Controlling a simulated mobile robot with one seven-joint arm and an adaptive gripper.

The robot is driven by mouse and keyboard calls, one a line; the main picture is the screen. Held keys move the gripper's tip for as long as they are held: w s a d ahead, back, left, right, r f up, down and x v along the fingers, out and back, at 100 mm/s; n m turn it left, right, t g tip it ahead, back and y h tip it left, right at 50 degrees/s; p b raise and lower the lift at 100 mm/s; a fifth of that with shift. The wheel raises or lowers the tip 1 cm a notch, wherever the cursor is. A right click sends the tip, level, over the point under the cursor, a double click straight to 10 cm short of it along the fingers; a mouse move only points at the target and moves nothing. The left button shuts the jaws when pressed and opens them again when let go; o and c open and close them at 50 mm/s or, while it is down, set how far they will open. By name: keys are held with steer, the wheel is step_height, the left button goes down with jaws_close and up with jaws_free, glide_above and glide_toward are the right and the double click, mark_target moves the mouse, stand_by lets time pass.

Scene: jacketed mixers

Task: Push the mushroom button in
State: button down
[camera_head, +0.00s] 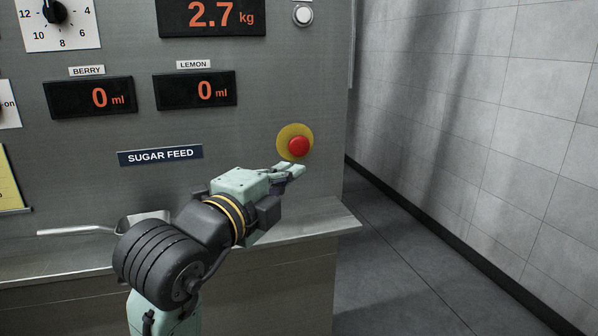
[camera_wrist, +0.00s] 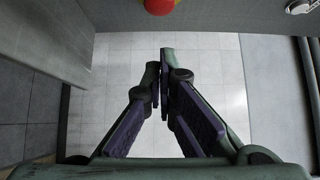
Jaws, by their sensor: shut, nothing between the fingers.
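The mushroom button (camera_head: 299,146) is a red knob on a round yellow plate (camera_head: 287,137), set on the grey panel's lower right. Part of the red knob also shows at the top edge of the wrist view (camera_wrist: 160,6). My gripper (camera_head: 296,169) is shut and empty, with its fingertips just below the button in the head view. In the wrist view my gripper's fingertips (camera_wrist: 160,58) come together below the knob in the picture. I cannot tell the exact gap from the fingertips to the button, but no contact shows.
A metal ledge (camera_head: 330,218) runs below the panel. A metal scoop (camera_head: 75,231) lies on it at the left. A white round button (camera_head: 303,15) sits above the red one. Open floor (camera_head: 400,270) and a tiled wall (camera_head: 460,100) lie to the right.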

steer(key=shift+v, duration=1)
